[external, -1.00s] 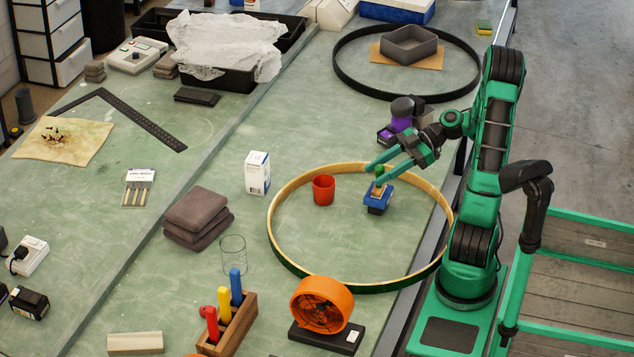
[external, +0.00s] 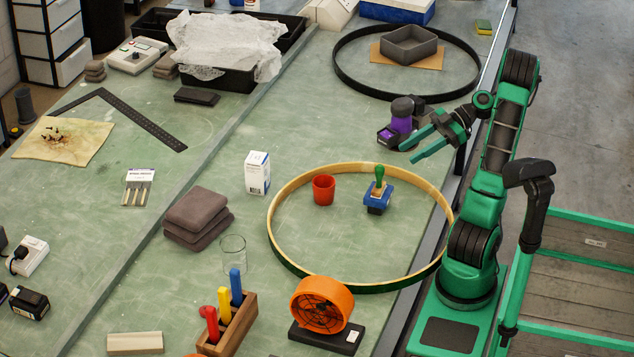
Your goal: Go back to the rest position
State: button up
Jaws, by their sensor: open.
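My gripper (external: 407,153) is open and empty. It hangs above the right edge of the bench, in front of a purple and dark device (external: 400,120). A stamp with a green handle (external: 380,172) stands upright on a blue base (external: 377,198). The stamp stands inside a wooden drum hoop (external: 283,189), toward its right side. My gripper is apart from the stamp, up and to the right of it in the picture.
A red cup (external: 323,189) also stands inside the hoop. An orange fan (external: 321,305) stands at the near side of the bench. A black hoop (external: 340,80) around a grey tray (external: 410,45) lies at the far end. The floor right of the bench is clear beyond my arm.

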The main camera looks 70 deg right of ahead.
dwell(0.5)
notch_tip(320, 180, down, 8)
jog(key=r+m+g+h, duration=0.1)
jog(key=m+g+h, duration=0.45)
jog(key=m, duration=0.25)
jog(key=s+a+r+m+g+h, duration=0.1)
jog(key=s+a+m+g+h, duration=0.1)
jog(key=a, duration=0.5)
jog(key=s+a+r+m+g+h, duration=0.1)
jog(key=s+a+m+g+h, duration=0.1)
jog(key=s+a+m, duration=0.3)
jog(key=shift+s+a+r, duration=0.25)
jog(key=shift+s+a, duration=0.25)
jog(key=shift+a, duration=0.75)
